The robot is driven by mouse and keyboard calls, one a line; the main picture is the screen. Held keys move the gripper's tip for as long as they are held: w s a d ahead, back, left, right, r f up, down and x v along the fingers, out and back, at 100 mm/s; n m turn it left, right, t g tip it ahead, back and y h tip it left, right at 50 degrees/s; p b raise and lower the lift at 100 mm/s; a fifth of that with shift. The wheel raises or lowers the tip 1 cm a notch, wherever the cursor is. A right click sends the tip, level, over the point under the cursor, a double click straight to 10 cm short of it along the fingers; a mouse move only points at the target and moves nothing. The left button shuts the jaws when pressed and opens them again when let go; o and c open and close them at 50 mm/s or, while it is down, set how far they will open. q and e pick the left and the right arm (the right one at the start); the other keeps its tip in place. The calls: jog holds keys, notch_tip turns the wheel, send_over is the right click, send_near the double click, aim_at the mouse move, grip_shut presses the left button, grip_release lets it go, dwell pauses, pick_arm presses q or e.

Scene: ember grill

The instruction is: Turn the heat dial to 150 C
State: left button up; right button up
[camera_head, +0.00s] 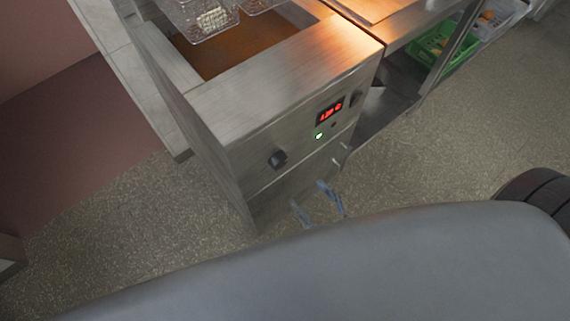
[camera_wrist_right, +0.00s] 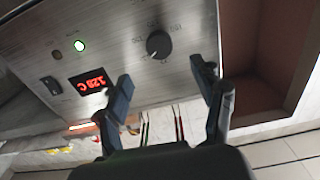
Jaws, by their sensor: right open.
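The heat dial (camera_head: 277,158) is a black round knob on the steel front panel of the fryer. It also shows in the right wrist view (camera_wrist_right: 158,44), with small markings around it that are too blurred to read. A red digital display (camera_head: 330,110) sits on the same panel; in the right wrist view (camera_wrist_right: 91,83) it looks like 120 or 128 C. My right gripper (camera_head: 316,203) is open and empty, its two fingers pointing at the panel. In the right wrist view (camera_wrist_right: 166,92) the dial lies beyond the gap between the fingertips, untouched. My left gripper is not in view.
A green light (camera_head: 319,136) and a black switch (camera_head: 357,99) are on the panel. Wire baskets (camera_head: 205,18) hang over the oil vat (camera_head: 232,52). A green crate (camera_head: 443,48) sits on a shelf to the right. The floor before the panel is clear.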

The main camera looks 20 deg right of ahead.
aim_at(282, 165)
jog(key=x, duration=1)
jog(key=shift+f+p, duration=0.15)
jog(key=shift+p, duration=0.15)
jog(key=shift+c, duration=0.2)
jog(key=c, duration=1.1)
